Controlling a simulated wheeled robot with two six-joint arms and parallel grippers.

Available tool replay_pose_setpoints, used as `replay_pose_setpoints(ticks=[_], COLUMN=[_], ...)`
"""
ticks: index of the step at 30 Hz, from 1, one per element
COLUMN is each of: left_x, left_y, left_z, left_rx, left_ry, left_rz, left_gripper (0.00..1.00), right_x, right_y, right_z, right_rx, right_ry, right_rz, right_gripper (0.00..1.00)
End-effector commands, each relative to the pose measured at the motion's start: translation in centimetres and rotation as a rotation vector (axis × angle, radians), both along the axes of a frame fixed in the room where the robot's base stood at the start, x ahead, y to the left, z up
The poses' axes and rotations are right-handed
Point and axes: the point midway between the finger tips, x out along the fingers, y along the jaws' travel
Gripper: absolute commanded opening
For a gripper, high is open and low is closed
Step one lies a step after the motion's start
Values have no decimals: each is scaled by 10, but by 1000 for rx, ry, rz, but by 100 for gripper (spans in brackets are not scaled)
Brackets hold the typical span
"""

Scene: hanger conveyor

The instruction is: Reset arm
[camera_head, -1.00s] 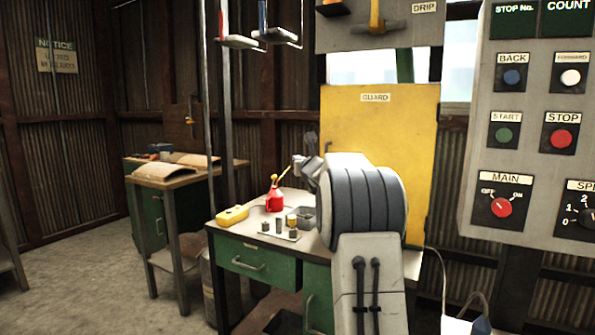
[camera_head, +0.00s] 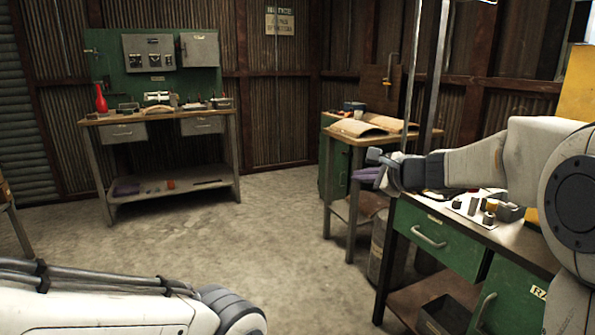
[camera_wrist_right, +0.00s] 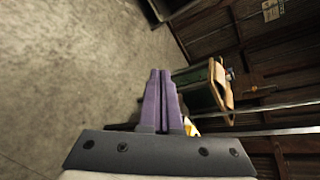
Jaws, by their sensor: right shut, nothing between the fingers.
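My right arm reaches in from the right in the head view, over the green workbench. Its right gripper (camera_head: 368,175) has purple fingers and points left, near the front corner of that bench. In the right wrist view the purple fingers of the right gripper (camera_wrist_right: 161,75) lie side by side, shut, with nothing held. My left arm shows at the lower left of the head view, but its gripper is outside the picture.
The green workbench (camera_head: 412,215) with small parts on top stands at the right. A smaller wooden-topped table (camera_head: 342,138) stands behind it. A workbench with a green backboard (camera_head: 109,66) is at the back left. The concrete floor (camera_head: 250,230) between is clear.

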Motion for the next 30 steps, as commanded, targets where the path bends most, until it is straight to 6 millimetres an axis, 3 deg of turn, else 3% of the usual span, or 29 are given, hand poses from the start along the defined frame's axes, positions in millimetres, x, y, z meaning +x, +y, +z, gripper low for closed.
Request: replay_pose_setpoints(ticks=[1,6,9,12,15,18,21,25,27,30], left_x=[0,0,0,0,0,0,0,0,0,0], left_y=[0,0,0,0,0,0,0,0,0,0], left_z=[0,0,0,0,0,0,0,0,27,49], left_rx=[0,0,0,0,0,0,0,0,1,-1], left_ry=[0,0,0,0,0,0,0,0,1,-1], left_rz=[0,0,0,0,0,0,0,0,0,0], left_gripper=[86,86,86,86,86,86,86,86,86,86], right_x=[-21,-107,-170,-236,-296,-344,-381,-415,-412,-411], right_y=[36,122,155,171,169,155,134,100,100,101], right_z=[-12,-61,-91,-122,-150,-173,-191,-209,-181,-159], right_rx=[-85,-390,-577,-769,-949,-1112,-1266,-1455,-1453,-1450], right_ry=[13,32,23,-3,-42,-88,-142,-220,-215,-212], right_rz=[118,519,781,1057,1322,1563,1787,2053,2044,2040], right_gripper=[0,0,0,0,0,0,0,0,0,0])
